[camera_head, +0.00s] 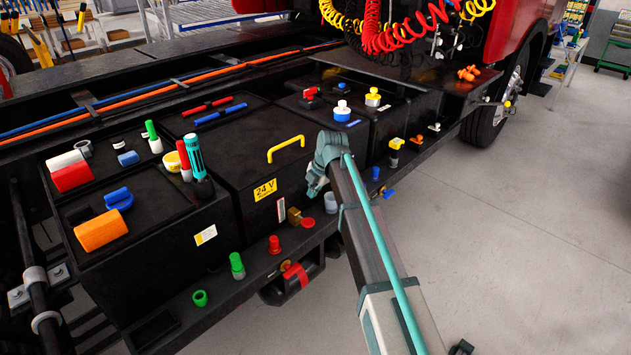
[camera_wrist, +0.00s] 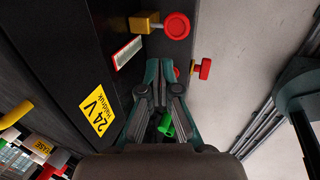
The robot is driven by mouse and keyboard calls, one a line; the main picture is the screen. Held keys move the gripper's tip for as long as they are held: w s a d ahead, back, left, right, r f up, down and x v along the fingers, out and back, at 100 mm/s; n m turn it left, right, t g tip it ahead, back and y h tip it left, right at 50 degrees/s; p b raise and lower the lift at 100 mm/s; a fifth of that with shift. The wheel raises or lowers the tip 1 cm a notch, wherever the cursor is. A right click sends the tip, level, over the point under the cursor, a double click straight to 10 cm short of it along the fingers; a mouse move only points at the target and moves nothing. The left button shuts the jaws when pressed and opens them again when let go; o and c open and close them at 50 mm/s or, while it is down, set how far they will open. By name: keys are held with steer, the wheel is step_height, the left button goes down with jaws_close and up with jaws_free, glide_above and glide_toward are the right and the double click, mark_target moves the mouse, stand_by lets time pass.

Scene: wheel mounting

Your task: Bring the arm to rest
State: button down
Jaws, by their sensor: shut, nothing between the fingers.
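My gripper (camera_wrist: 160,68) is shut and empty, its two fingertips close together in the wrist view. In the head view, my gripper (camera_head: 314,185) hangs at the end of my arm, in front of the black battery box (camera_head: 240,150) with the yellow 24 V label (camera_head: 265,190). That label also shows in the wrist view (camera_wrist: 97,110), left of the fingers. A green fitting (camera_wrist: 166,126) shows behind and between the finger links. My arm partly hides the truck side behind it.
A red round knob (camera_wrist: 177,25) and a red fitting (camera_wrist: 201,68) lie close around the fingers in the wrist view. A yellow handle (camera_head: 286,148) tops the box. A teal-and-black tool (camera_head: 196,160) stands on the left box. Open grey floor (camera_head: 530,220) lies at the right.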

steer(key=s+d+f+m+g+h, duration=0.1)
steer(key=s+d+f+m, duration=0.4)
steer(key=s+f+m, duration=0.4)
steer(key=s+d+f+m+g+h, duration=0.1)
steer(key=s+d+f+m, duration=0.5)
steer(key=f, duration=0.5)
steer(key=s+d+f+m+g, duration=0.1)
steer(key=s+d+f+m, duration=0.3)
steer(key=s+f+m, duration=0.4)
steer(key=s+d+f+m+g, duration=0.1)
steer(key=s+f, duration=0.4)
steer(key=s, duration=0.7)
steer(key=s+d+f+m+g, duration=0.2)
steer(key=s+d+f, duration=0.3)
steer(key=s, duration=0.8)
steer(key=s+d+f+m+g+h, duration=0.1)
steer(key=s+d+f+m+g, duration=0.1)
steer(key=s, duration=1)
step_height(320, 180, down, 3)
steer(key=shift+s+d+f+g, duration=0.2)
steer(key=shift+d+g, duration=0.5)
steer(key=shift+d, duration=0.35)
